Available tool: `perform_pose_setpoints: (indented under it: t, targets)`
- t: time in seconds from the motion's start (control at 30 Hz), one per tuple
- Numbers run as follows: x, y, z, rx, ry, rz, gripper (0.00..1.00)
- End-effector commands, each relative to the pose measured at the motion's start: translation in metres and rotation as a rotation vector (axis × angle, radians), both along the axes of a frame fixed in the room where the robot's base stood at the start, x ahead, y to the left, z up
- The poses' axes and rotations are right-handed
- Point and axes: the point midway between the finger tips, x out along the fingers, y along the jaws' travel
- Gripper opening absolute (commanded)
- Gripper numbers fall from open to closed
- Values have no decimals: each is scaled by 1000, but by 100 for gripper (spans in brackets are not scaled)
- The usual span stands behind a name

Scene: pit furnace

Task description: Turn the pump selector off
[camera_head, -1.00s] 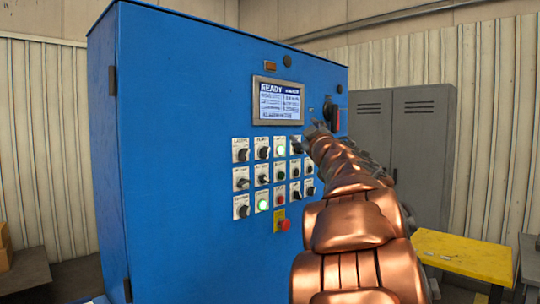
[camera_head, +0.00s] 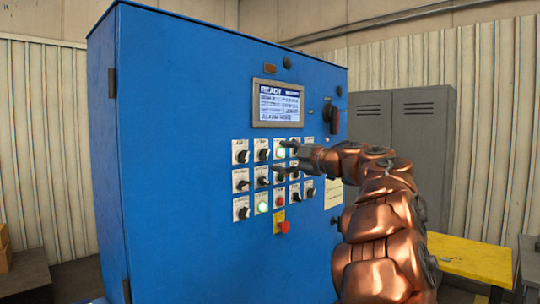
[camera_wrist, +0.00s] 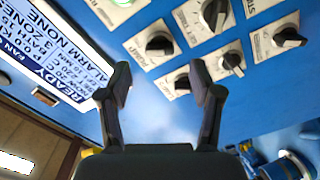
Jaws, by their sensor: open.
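The pump selector (camera_head: 262,151) is a black knob on a white plate in the top row of the blue cabinet, just left of the lit green lamp. In the wrist view my gripper (camera_wrist: 160,82) is open and empty. Its fingers stand apart, with the pump knob beyond the tips and clear of them.
Other knobs (camera_wrist: 232,62) sit close around. The screen (camera_head: 278,102) is above, reading READY. A red emergency button (camera_head: 284,227) is below the panel and a red-black rotary switch (camera_head: 331,118) is upper right. A yellow table (camera_head: 470,257) stands at right.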

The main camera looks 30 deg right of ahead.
Motion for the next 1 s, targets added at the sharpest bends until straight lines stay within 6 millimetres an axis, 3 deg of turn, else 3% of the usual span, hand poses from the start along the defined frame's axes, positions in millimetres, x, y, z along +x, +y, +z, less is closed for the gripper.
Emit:
perform_pose_setpoints:
  t: [0.3,0.63,1.0]
  targets:
    - [42,9,1,-1,-1,0,65]
    - [48,11,0,1,-1,-1,65]
    - [47,11,0,0,-2,-1,27]
